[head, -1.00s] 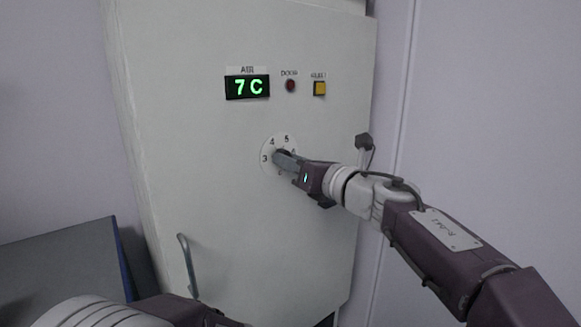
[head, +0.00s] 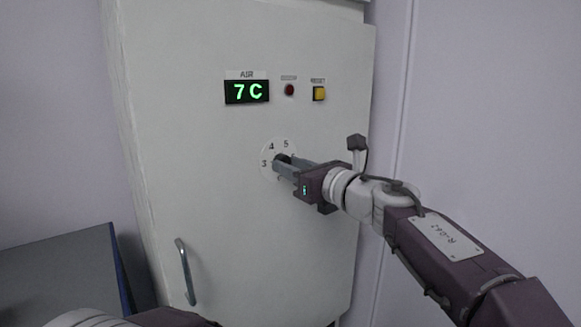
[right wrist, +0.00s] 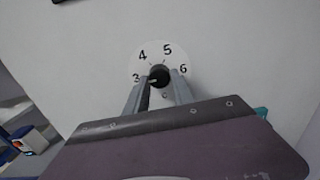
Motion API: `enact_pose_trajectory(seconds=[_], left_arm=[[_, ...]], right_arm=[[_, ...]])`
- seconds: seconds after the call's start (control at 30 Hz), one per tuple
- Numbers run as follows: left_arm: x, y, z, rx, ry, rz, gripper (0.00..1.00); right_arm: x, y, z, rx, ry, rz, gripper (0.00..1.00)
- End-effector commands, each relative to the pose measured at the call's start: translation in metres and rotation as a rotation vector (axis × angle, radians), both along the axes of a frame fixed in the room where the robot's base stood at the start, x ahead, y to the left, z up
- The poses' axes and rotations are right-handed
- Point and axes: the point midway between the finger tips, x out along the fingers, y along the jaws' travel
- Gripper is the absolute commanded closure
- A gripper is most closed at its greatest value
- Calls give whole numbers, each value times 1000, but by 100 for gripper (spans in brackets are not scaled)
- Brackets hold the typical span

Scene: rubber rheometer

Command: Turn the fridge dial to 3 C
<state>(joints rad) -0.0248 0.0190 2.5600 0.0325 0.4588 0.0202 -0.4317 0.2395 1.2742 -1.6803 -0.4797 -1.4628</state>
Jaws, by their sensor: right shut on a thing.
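The fridge dial is a white disc (head: 266,172) with a dark knob (head: 281,158) on the pale fridge door. In the right wrist view the disc (right wrist: 142,54) shows 3, 4, 5 and 6 around the black knob (right wrist: 159,75). A pale mark on the knob's left side faces toward the 3. My right gripper (head: 284,163) is shut on the knob, with one finger on each side of it. The green display (head: 247,92) reads 7 C. My left gripper is out of view; only part of that arm shows at the bottom left.
A red lamp (head: 289,90) and a yellow button (head: 319,93) are above the dial. A door handle (head: 186,271) sticks out lower left. A dark blue-grey surface (head: 60,275) stands left of the fridge. The door around the dial is otherwise clear.

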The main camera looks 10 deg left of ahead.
Motion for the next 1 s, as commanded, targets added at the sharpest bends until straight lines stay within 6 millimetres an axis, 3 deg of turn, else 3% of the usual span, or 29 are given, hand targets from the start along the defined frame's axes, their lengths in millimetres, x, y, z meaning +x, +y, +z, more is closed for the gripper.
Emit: enact_pose_trajectory(seconds=[0.07,0.1,0.17,0.2,0.53,0.8,1.0], left_arm=[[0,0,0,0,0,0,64],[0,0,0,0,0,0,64],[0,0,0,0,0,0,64],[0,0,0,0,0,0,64],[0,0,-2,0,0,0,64],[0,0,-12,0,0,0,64],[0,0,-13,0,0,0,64]], right_arm=[[0,1,-2,-4,2,1,100],[0,1,-2,-4,2,1,68],[0,0,-2,-3,1,1,51],[0,0,-2,-2,2,1,49],[-3,-4,-1,0,0,-1,49],[-38,-50,-1,-1,-1,-3,49],[-54,-70,-1,-2,1,-1,49]])
